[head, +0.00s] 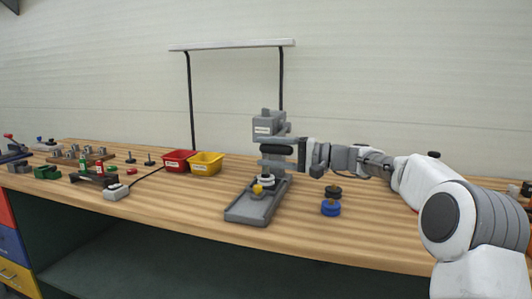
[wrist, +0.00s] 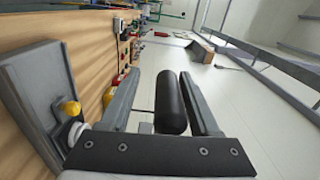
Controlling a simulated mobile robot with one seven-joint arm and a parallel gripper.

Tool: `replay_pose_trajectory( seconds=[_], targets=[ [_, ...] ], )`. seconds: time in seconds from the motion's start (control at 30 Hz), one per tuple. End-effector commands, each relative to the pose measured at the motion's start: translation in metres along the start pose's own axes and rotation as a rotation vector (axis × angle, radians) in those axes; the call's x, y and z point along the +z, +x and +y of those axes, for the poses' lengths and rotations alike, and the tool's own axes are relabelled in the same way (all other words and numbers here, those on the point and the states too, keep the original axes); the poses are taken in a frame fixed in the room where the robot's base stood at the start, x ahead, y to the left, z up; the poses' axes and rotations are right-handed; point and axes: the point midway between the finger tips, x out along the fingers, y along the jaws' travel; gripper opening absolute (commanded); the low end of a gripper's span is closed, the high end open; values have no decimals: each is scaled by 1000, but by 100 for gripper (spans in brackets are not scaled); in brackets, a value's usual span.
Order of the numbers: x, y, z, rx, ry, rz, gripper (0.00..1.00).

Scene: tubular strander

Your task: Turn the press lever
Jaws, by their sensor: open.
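The grey press (head: 268,127) stands on the bench with its long base plate (head: 250,208) toward the front. The grip lies nearer the right finger; contact is unclear. My gripper hides much of the lever in the head view.
Blue and dark round pieces (head: 330,208) lie right of the press, under my arm. Red (head: 178,162) and yellow (head: 206,164) bins stand to the left, below a lamp frame (head: 232,45). The bench front between bins and press is clear.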

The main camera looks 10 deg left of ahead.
Motion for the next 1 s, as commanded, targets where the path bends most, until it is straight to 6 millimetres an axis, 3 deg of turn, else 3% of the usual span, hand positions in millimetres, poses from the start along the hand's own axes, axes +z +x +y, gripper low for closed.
replay_pose_trajectory(
  seconds=[0.17,0.6,0.8,1.0],
  targets=[
    [-1,-32,-2,0,2,4,62],
    [-1,-136,-1,1,3,4,62],
    [-1,-162,0,2,3,3,62],
    [0,-170,1,2,2,1,62]
  ],
)
